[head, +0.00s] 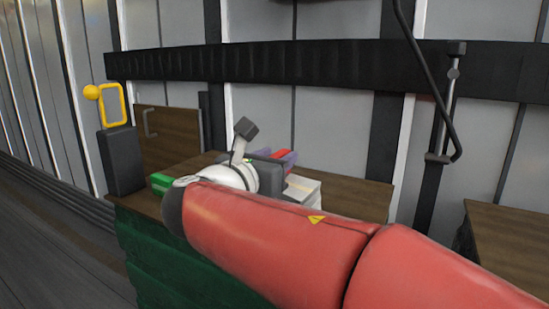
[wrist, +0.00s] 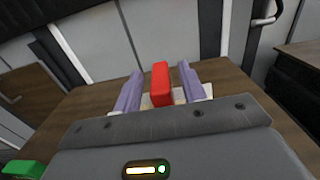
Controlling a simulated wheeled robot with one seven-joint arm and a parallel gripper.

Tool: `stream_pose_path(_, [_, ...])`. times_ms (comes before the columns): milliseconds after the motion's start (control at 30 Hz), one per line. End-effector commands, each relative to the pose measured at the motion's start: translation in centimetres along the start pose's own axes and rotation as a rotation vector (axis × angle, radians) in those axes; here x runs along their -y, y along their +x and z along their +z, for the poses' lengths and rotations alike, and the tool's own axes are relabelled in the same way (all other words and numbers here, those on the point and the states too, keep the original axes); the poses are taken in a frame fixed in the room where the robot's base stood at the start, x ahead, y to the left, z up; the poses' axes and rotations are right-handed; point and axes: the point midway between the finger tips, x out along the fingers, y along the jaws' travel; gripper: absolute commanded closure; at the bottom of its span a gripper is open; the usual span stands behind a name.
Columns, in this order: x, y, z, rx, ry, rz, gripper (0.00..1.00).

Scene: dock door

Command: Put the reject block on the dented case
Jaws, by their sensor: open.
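A red block (wrist: 161,84), which I take for the reject block, stands between my gripper's fingers in the wrist view. My gripper (wrist: 160,86) is open, its two purple fingers on either side of the block, with a small gap on each side. In the head view the red block (head: 287,156) shows only partly, beside the purple fingers (head: 280,160) and behind my arm. A pale, flat-topped item (head: 304,187) lies below the gripper; its edge also shows in the wrist view (wrist: 203,91). I cannot identify a dented case.
A green object (head: 161,182) sits at the left of the wooden tabletop (head: 188,169). A dark post with a yellow frame (head: 112,105) stands at the left. Another wooden surface (head: 510,228) is at the right. A ribbed wall with a black band (head: 300,62) closes the back.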

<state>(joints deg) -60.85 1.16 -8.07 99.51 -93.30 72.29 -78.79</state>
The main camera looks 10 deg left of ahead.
Motion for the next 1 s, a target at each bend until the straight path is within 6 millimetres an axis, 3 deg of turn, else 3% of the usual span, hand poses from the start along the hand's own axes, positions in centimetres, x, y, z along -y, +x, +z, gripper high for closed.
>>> stream_pose_path(133, [0.0, 0.0, 0.5, 0.0, 0.001, 0.001, 0.59])
stream_pose_path(233, [-0.1, -1.3, 0.3, -0.001, 0.0, 0.004, 0.59])
stream_pose_path(700, [-0.1, -10.5, 0.4, 0.0, -0.001, 0.002, 0.59])
stream_pose_path(1000, [0.0, -12.0, 0.3, 0.0, -0.001, 0.0, 0.59])
